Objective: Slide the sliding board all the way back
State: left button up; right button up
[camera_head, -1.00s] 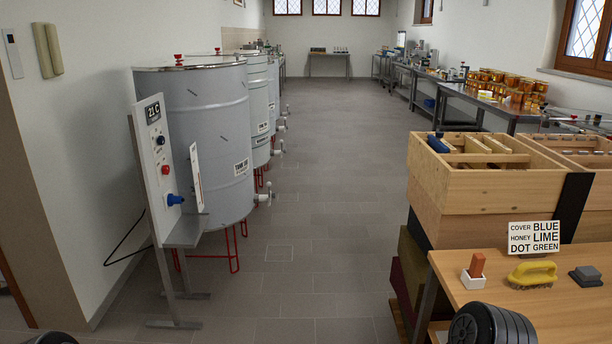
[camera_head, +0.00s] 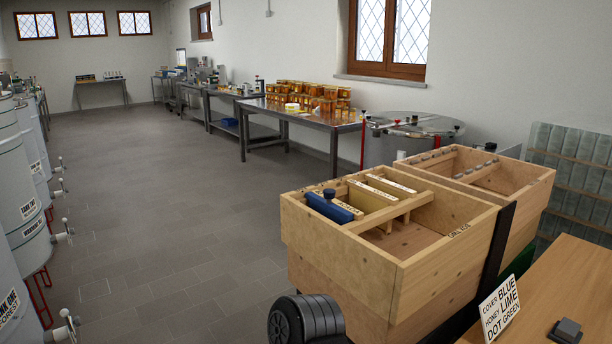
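A wooden crate (camera_head: 375,268) stands at the lower middle right, open at the top and split by bars and boards. A blue piece (camera_head: 332,206) with a dark round knob lies in its left part. Next to it are a yellowish board (camera_head: 368,199) and pale labelled bars (camera_head: 391,184). No piece is marked as the sliding board, and I cannot tell which of these it is.
A second crate (camera_head: 525,178) adjoins behind. A table (camera_head: 575,262) with a sign (camera_head: 499,307) and a grey block (camera_head: 565,331) is at the lower right. Steel tanks (camera_head: 22,200) line the left. A bench (camera_head: 300,116) bears honey jars. The floor (camera_head: 170,220) between is clear.

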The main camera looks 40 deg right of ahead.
aim_at(340, 216)
jog(key=i+j+z, duration=0.1)
jog(key=i+z, duration=0.3)
jog(key=i+j+z, duration=0.3)
jog(key=i+z, duration=0.15)
jog(key=i+j+z, duration=0.8)
jog(key=j, duration=0.15)
jog(key=k, duration=0.05)
